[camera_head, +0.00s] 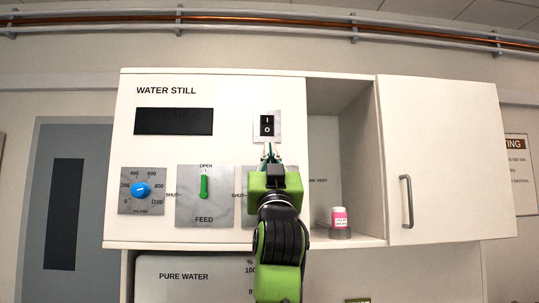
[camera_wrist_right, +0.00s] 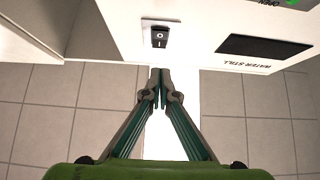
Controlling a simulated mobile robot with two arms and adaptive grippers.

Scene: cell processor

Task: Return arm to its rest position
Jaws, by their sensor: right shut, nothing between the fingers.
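My right gripper (camera_head: 268,152) is raised in front of the white water still panel (camera_head: 230,95), just below the black I/O rocker switch (camera_head: 267,125). In the right wrist view the gripper (camera_wrist_right: 160,75) is shut and empty, its fingertips together. The switch (camera_wrist_right: 160,36) shows just beyond the fingertips there; whether they touch it I cannot tell. My right arm and gripper hide most of a second valve plate right of the feed valve. My left gripper is not in view.
The panel has a dark display (camera_head: 174,121), a blue knob (camera_head: 141,189) and a green feed valve handle (camera_head: 204,187). To the right, a pink-labelled bottle (camera_head: 339,217) stands in an open shelf, beside a closed cabinet door (camera_head: 440,150) with a handle (camera_head: 406,201).

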